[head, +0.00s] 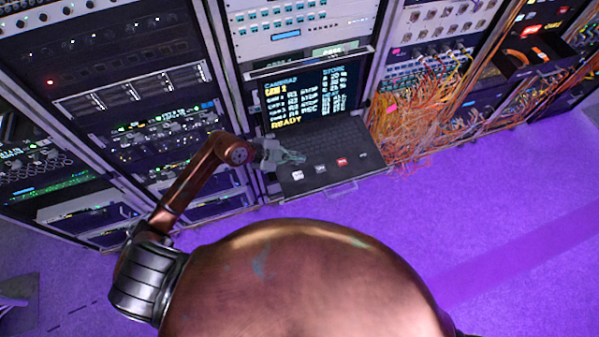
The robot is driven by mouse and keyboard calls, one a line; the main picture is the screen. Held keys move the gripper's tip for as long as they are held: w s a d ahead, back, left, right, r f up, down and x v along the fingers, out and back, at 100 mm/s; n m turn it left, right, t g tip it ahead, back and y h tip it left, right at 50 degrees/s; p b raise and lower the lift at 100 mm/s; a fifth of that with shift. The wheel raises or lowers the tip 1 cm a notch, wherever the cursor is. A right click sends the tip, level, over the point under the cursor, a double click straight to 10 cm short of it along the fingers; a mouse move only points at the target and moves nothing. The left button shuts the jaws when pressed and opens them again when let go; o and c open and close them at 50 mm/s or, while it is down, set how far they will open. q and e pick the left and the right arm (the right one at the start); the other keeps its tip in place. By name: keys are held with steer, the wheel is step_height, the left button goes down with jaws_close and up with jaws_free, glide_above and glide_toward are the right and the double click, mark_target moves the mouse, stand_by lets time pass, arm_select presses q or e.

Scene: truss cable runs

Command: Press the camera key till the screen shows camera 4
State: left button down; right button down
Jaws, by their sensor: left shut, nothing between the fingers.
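The screen (310,92) stands upright at the back of a pulled-out keyboard drawer. It shows yellow and white text headed with cameras; a yellow line reads CAM and a digit that looks like 2 but is blurred, and READY is at the bottom. Along the drawer's front (325,183) are a white key (298,175), a second pale key (320,169), a red key (342,162) and another pale key (363,156). Their labels are too small to read. My left gripper (298,159) is shut and empty, over the drawer's left part, close behind the leftmost white key; contact cannot be told. My right gripper is out of view.
Racks of equipment (130,85) stand left of the drawer. A dense bundle of orange cables (425,110) hangs close on its right. Another open drawer (525,55) is at the upper right. The purple floor (480,210) in front is clear.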

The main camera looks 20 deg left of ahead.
arm_select(q)
steer(key=shift+a+f, duration=0.15)
steer(key=shift+a, duration=0.1)
steer(key=shift+f, duration=0.15)
steer(key=b, duration=0.8)
glide_above(296, 176)
step_height(296, 176, down, 7)
steer(key=shift+w+f, duration=0.15)
steer(key=shift+f, duration=0.05)
steer(key=shift+d+f, duration=0.1)
steer(key=shift+f, duration=0.45)
steer(key=shift+f, duration=0.1)
stand_by(0.5)
steer(key=shift+f, duration=0.3)
